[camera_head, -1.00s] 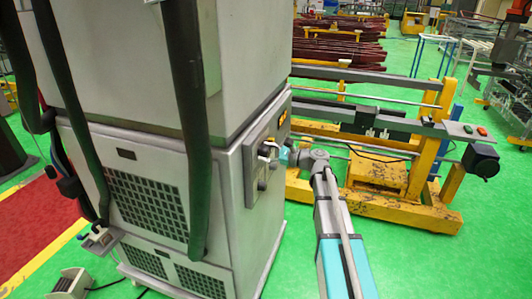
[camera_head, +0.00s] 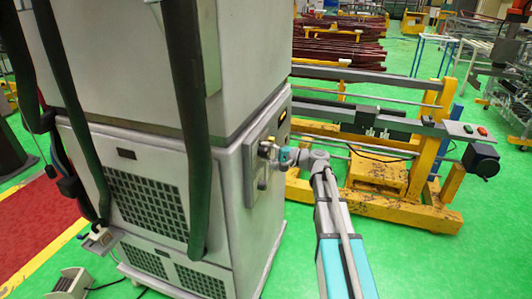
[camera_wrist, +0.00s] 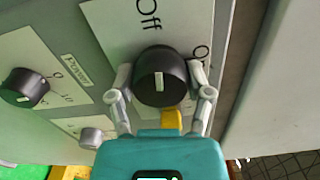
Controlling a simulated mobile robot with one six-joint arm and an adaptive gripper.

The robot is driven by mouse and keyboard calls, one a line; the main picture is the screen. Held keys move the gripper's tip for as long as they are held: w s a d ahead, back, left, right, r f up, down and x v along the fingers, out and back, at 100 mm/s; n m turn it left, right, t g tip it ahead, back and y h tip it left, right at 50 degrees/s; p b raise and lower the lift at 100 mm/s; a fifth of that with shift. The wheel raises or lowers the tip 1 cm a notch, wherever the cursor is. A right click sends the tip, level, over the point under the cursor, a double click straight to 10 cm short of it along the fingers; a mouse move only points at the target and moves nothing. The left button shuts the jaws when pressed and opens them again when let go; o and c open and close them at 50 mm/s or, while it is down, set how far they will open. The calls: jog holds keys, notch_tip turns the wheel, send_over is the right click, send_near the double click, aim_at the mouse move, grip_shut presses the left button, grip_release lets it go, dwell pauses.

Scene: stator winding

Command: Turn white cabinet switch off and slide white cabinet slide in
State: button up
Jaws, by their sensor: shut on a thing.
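The white cabinet (camera_head: 150,70) stands at the left in the head view, with a control panel (camera_head: 262,172) on its right side. In the wrist view a large black switch knob (camera_wrist: 162,75) with a white mark sits on a plate. "Off" is printed above the knob, and "On" is partly visible at its right. My gripper (camera_wrist: 162,88) has one finger on each side of this knob and is shut on it. In the head view my gripper (camera_head: 270,152) is at the panel, and the knob is mostly hidden there. I cannot make out a slide for certain.
A second black knob (camera_wrist: 25,87) labelled "Power" and a small grey knob (camera_wrist: 92,138) sit left of my gripper. A yellow frame machine (camera_head: 400,190) stands right of the cabinet. Green floor is open at front right.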

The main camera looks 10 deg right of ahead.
jog(key=shift+n, duration=0.7)
jog(key=o, duration=1.1)
jog(key=shift+o, duration=0.2)
jog(key=v, duration=1.2)
jog(key=shift+a, duration=0.1)
